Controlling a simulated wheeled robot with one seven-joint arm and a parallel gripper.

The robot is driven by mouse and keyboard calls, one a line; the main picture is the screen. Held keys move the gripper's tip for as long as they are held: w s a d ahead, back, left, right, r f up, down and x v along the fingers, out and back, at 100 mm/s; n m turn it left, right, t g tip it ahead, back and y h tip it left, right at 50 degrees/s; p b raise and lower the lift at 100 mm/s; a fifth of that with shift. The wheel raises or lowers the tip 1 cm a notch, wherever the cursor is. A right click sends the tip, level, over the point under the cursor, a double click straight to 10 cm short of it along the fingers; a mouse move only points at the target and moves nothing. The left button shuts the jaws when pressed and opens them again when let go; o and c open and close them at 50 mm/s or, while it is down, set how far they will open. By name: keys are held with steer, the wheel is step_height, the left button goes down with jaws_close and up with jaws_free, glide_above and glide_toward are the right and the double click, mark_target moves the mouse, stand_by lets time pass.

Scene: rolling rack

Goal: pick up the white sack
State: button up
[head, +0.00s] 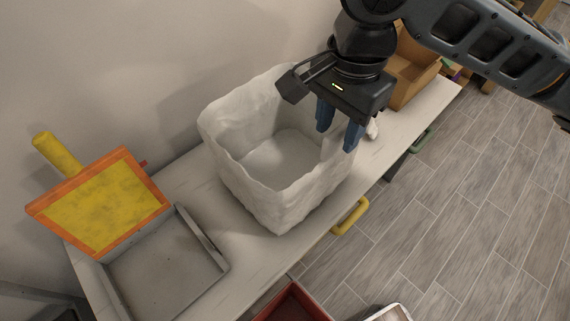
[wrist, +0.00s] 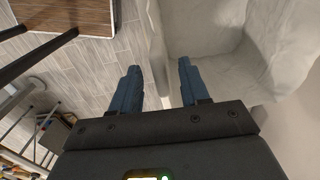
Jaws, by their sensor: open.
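The white sack (head: 290,205) stands open-topped and upright on a narrow pale shelf in the head view. Its crumpled rim is uneven and its inside looks empty. My gripper (head: 338,140) is open at the sack's right rim, pointing down. One blue finger appears over the opening and the other over the outer side. In the wrist view, the sack (wrist: 215,28) fills the upper right, and its wall edge runs between the fingertips of my open gripper (wrist: 157,68). I cannot tell whether either finger touches the wall. My gripper hides part of the right rim.
A grey tray (head: 165,275) and a yellow panel with an orange frame (head: 105,200) are left of the sack. A cardboard box (head: 412,75) stands beyond my gripper. A yellow handle (head: 350,216) juts from the shelf's front edge. A red bin (head: 290,305) is below. The wall is close behind.

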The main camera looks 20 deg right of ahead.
steer(key=shift+f, duration=0.85)
jaws_close()
